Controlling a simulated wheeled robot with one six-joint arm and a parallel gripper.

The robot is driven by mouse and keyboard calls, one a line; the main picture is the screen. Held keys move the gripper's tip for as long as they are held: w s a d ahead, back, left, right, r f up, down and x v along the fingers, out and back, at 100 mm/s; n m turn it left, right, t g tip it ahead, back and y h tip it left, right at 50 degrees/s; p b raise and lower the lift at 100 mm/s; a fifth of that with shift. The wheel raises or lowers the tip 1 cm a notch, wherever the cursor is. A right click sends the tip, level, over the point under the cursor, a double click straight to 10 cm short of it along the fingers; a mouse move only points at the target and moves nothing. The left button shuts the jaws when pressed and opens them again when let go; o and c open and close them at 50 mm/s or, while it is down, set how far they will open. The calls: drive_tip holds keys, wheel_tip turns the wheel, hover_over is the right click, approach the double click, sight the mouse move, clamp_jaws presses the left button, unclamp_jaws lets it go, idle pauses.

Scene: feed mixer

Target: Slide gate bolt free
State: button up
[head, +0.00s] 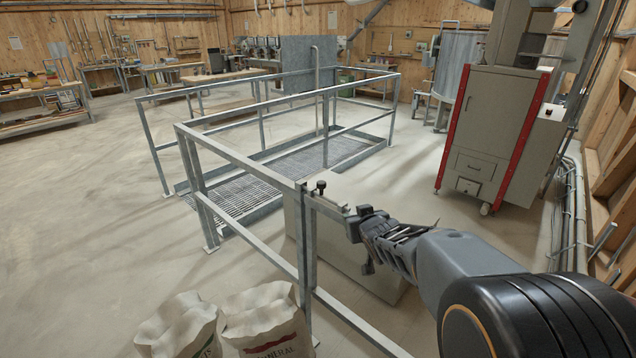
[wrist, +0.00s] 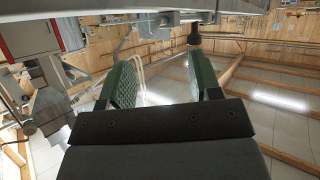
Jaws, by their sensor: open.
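The gate bolt with its black knob (head: 321,186) sits on the galvanised top rail beside the gate post (head: 306,240) in the head view. In the wrist view the black knob (wrist: 194,36) shows near the top, just beyond the right finger's tip, with a grey metal bracket (wrist: 166,18) to its left. My gripper (head: 359,238) is to the right of the knob in the head view, close to the rail end. Its green-padded fingers (wrist: 162,78) are spread apart in the wrist view, with nothing between them. The bolt's seat is too small to make out.
Paper sacks (head: 266,322) stand at the near left of the gate. A railed enclosure surrounds a floor grate (head: 235,195) behind. A grey cabinet with red edges (head: 492,135) stands at the right, near the wooden wall. The floor at left is clear.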

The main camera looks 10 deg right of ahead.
sight(324, 185)
drive_tip(key=w+a+n+t+y+p, duration=0.1)
drive_tip(key=w+a+y, duration=0.1)
drive_tip(key=w, duration=0.4)
drive_tip(key=w+a+n+t+y+p, duration=0.1)
drive_tip(key=w+a+y, duration=0.1)
drive_tip(key=w, duration=0.5)
drive_tip(key=w+a+n+t+y+p, duration=0.1)
drive_tip(key=w+t+y+p, duration=0.1)
drive_tip(key=w, duration=0.4)
drive_tip(key=shift+w+a, duration=0.2)
drive_tip(key=shift+a, duration=0.2)
clamp_jaws()
